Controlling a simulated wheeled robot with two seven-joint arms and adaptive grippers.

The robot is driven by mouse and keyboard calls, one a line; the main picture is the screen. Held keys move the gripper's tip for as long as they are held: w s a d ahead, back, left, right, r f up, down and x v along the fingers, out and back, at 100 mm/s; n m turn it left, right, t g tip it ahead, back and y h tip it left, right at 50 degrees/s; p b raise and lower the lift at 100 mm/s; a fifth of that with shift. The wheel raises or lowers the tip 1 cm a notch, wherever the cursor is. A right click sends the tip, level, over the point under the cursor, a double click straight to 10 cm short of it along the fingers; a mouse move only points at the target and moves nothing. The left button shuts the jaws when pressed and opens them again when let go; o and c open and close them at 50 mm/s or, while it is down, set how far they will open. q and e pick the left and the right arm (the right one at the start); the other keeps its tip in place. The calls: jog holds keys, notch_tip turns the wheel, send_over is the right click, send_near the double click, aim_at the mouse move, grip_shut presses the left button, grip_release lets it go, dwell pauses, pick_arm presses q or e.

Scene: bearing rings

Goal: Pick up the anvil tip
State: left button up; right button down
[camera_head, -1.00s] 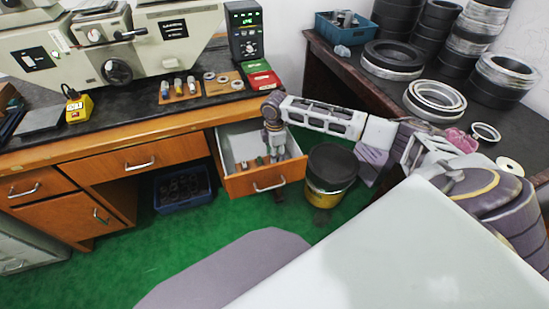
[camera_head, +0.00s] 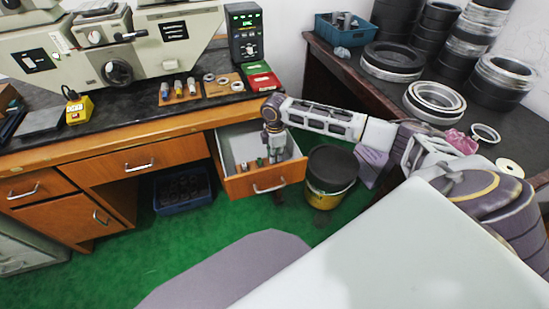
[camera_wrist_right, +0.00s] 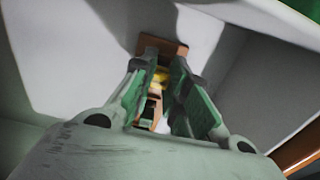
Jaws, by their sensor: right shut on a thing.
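My right gripper (camera_head: 275,154) reaches down into the open drawer (camera_head: 262,182) under the bench. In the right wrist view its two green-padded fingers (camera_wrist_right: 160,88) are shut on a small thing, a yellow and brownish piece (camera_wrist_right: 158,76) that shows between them. I take this piece to be the anvil tip, though it is mostly hidden by the fingers and blurred. A brown block (camera_wrist_right: 165,46) shows just beyond the fingertips. In the head view the held piece is too small to make out. My left gripper is not in view.
A few small items (camera_head: 244,166) lie in the drawer left of the gripper. The drawer walls stand close around it. A black-lidded yellow bucket (camera_head: 330,180) stands right of the drawer, and a blue crate (camera_head: 182,190) sits under the bench. Green floor is open in front.

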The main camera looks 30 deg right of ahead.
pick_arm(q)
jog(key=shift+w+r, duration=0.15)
